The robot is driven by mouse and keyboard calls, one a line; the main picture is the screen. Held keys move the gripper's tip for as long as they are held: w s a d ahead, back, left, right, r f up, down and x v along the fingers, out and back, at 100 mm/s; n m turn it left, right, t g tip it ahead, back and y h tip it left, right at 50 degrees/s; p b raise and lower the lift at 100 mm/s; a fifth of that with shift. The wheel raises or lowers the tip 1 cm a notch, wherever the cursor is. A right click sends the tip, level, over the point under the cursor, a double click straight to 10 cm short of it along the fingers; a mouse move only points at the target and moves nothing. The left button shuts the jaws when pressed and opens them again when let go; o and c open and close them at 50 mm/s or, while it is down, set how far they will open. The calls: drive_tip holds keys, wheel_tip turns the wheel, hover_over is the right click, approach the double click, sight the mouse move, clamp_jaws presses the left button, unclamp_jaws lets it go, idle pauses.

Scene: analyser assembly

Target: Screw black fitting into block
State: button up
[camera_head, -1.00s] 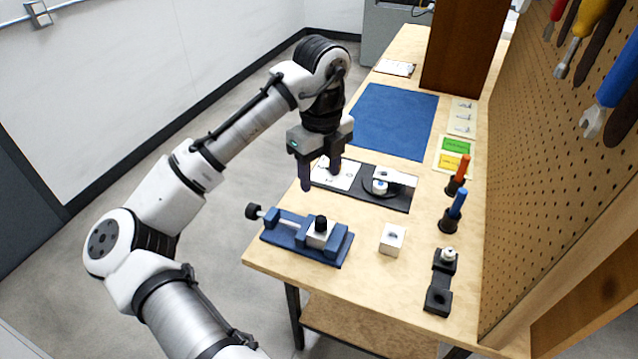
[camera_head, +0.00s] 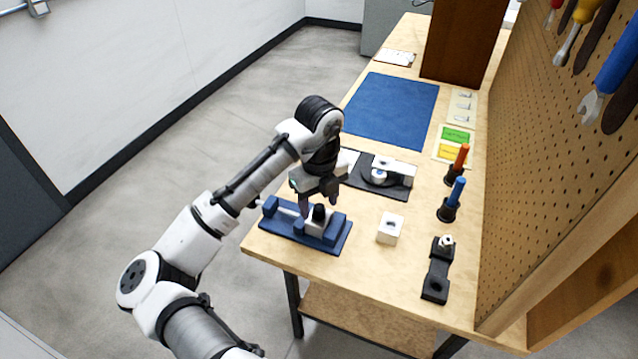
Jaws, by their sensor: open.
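The black fitting (camera_head: 319,212) stands upright on top of the pale block (camera_head: 316,228), which sits between the jaws of the blue vise (camera_head: 333,231) at the near left of the bench. How deep the fitting sits in the block cannot be told. My gripper (camera_head: 319,203) points down at the vise, its fingers open around or just beside the fitting. One finger shows left of the fitting, the other to its right and above. Whether either finger touches it cannot be told. The gripper and wrist hide part of the vise's far side.
A white cube with a hole (camera_head: 389,228) stands right of the vise. A black holder with a light fitting (camera_head: 437,270) lies near the pegboard (camera_head: 560,150). Blue (camera_head: 453,199) and orange (camera_head: 457,166) handled tools stand behind. A dark fixture plate (camera_head: 393,190) and blue mat (camera_head: 392,110) lie farther back.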

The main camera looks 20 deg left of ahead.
drive_tip(key=shift+f, duration=0.75)
drive_tip(key=c, duration=1)
drive_tip(key=shift+f+m+b, duration=0.1)
drive_tip(key=shift+m+b, duration=0.4)
drive_tip(key=shift+m, duration=0.6)
drive_tip(key=shift+c, duration=0.2)
drive_tip(key=shift+m, duration=1)
drive_tip(key=shift+m+b, duration=0.75)
drive_tip(key=shift+m, duration=1.25)
drive_tip(key=shift+b, duration=0.3)
